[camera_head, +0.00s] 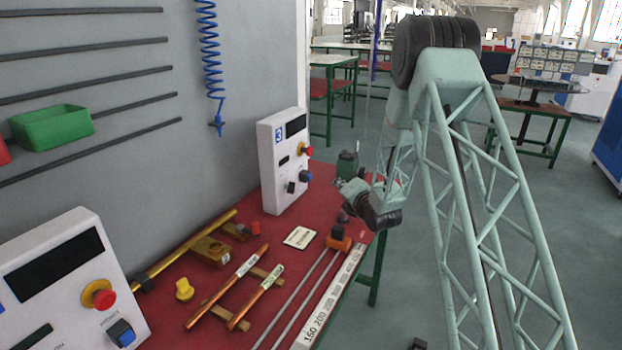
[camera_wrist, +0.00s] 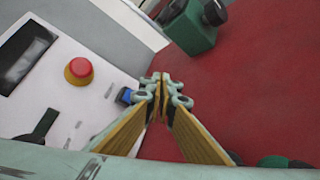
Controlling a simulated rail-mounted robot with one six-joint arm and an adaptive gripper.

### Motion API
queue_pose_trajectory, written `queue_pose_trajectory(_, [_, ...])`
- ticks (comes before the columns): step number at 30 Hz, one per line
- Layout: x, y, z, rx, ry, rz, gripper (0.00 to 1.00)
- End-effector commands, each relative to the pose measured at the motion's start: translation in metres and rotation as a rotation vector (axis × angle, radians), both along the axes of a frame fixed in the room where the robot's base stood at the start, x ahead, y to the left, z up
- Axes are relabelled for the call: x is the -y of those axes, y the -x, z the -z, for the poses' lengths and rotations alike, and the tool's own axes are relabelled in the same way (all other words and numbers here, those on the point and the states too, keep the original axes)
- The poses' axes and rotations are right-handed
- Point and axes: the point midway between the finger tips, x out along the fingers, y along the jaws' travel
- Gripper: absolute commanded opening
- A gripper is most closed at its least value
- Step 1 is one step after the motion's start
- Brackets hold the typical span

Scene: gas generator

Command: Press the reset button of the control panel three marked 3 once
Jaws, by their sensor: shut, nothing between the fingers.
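Control panel three (camera_head: 285,165) is a white box with a blue 3 label, standing upright at the back of the red table. It carries a red mushroom button on a yellow base (camera_head: 306,151), a blue button (camera_head: 305,176) and a black switch (camera_head: 291,187). In the wrist view the panel face (camera_wrist: 85,100) fills the left side, with the red button (camera_wrist: 79,72) and the blue button (camera_wrist: 124,96) in sight. My gripper (camera_wrist: 161,80) is shut and empty, its fingertips just right of the blue button. Whether they touch it I cannot tell. Its label is not readable.
A green object (camera_wrist: 192,25) stands on the red table (camera_wrist: 250,80) beyond my fingertips; it also shows right of the panel in the head view (camera_head: 347,164). Copper rods (camera_head: 228,287), a brass pipe and a ruler lie in front. Another control panel (camera_head: 70,275) stands at the lower left.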

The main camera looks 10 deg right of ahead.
Motion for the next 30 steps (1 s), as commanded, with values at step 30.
queue_pose_trajectory(30, [-0.061, -0.043, 0.001, -0.001, 0.0, -0.001, 0.0])
